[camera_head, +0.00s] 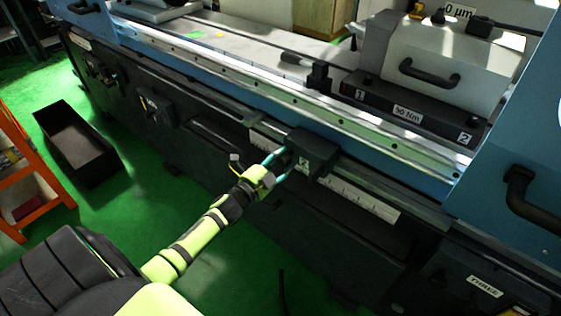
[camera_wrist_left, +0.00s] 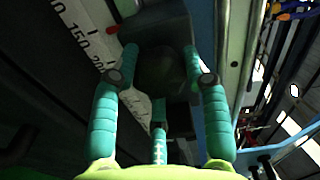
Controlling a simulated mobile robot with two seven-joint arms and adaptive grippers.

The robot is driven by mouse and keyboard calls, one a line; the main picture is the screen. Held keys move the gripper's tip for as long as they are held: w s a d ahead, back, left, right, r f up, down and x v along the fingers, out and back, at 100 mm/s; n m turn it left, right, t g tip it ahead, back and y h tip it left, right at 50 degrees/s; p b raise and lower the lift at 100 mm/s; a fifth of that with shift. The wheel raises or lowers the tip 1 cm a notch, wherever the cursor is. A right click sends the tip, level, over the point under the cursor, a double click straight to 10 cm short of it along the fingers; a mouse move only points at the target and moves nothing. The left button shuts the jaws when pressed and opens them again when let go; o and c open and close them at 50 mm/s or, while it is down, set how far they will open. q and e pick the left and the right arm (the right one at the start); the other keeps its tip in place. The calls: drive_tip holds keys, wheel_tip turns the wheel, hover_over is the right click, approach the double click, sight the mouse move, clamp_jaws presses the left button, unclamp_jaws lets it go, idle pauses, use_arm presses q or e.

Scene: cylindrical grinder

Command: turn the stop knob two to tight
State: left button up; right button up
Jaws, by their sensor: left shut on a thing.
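The stop block two (camera_head: 318,148) is a black block on the scale rail at the front of the grinder, with a small label 2 facing me. Its stop knob (camera_wrist_left: 160,70) is dark and round in the left wrist view. My left gripper (camera_head: 282,164) comes from the lower left, and its teal fingers reach the front of the block. In the left wrist view, the fingers are around the knob, shut on it. The fingers and the dark shading hide most of the knob in the head view. I cannot tell how far it is turned. My right gripper is not in view.
A white scale (camera_head: 365,203) runs along the rail below the block. Above are the blue machine bed and a tailstock (camera_head: 440,65) with a black handle. A black open bin (camera_head: 62,133) and orange shelf (camera_head: 17,165) stand left. Green floor is clear between them.

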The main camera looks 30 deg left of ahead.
use_arm(q)
drive_tip(key=shift+w+d+r+m, duration=0.1)
drive_tip(key=shift+d+r+m, duration=0.15)
drive_tip(key=shift+m, duration=0.05)
drive_tip(key=o, duration=1.2)
drive_tip(key=shift+d+f, duration=0.1)
drive_tip(key=shift+c, duration=0.2)
drive_tip(key=shift+s+a+f, duration=0.15)
drive_tip(key=shift+s+a, duration=0.05)
drive_tip(key=shift+s, duration=0.25)
drive_tip(key=s, duration=1.1)
drive_tip(key=shift+a, duration=0.3)
